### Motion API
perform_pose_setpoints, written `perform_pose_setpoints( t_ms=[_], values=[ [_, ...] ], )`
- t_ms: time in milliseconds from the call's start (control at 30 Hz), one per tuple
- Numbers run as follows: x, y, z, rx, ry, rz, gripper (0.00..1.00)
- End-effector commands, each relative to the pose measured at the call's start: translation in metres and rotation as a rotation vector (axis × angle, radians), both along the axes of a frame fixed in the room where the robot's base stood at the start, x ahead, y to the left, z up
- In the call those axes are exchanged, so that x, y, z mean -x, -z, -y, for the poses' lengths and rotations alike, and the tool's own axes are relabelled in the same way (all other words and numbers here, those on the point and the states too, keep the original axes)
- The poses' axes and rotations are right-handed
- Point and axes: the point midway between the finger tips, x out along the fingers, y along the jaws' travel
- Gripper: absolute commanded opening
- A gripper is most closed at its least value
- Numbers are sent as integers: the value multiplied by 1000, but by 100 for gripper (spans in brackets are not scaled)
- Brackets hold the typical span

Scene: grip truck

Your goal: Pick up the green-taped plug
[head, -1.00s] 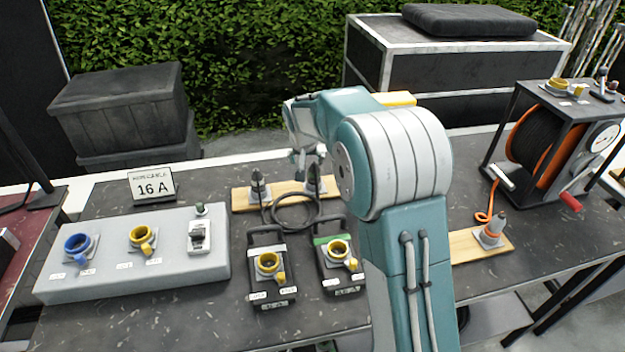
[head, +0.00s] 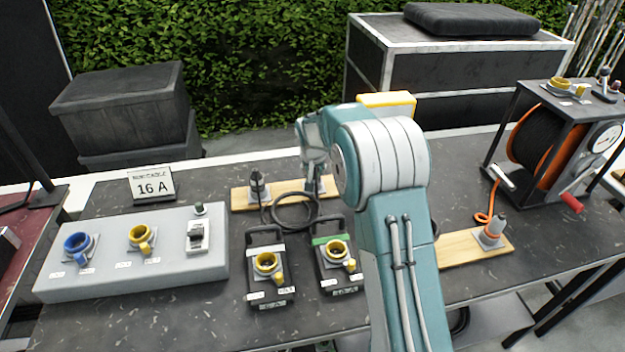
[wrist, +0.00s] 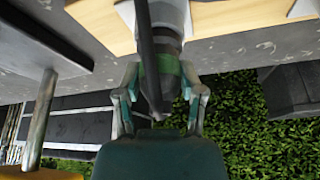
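The green-taped plug (wrist: 168,72) stands upright on a wooden board (wrist: 95,22), its green band showing in the wrist view. A dark cable passes in front of it there. My gripper (wrist: 161,80) has one finger on each side of the plug at the height of the band. The fingers look open, close beside the plug; the cable and the fingers partly hide any contact. In the head view my gripper (head: 316,185) is low over the right end of the rear board (head: 290,187), and my arm hides most of the plug.
A second dark plug (head: 258,187) stands left on the same board, with a looped cable beside it. Two boxes with yellow sockets (head: 267,290) (head: 338,280) stand in front. A grey socket panel (head: 130,262) is left, and a cable reel (head: 550,145) is right.

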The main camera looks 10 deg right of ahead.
Motion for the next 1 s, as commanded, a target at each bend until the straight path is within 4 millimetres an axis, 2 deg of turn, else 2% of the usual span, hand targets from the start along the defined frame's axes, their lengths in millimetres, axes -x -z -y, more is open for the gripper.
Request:
perform_pose_setpoints(
  t_ms=[367,533,733,1000],
  values=[
    [0,1,-3,5,-1,-3,0],
    [0,-6,-3,4,0,-2,0],
    [1,-35,-4,2,-1,3,0],
    [40,-83,-17,3,-3,3,0]
  ],
)
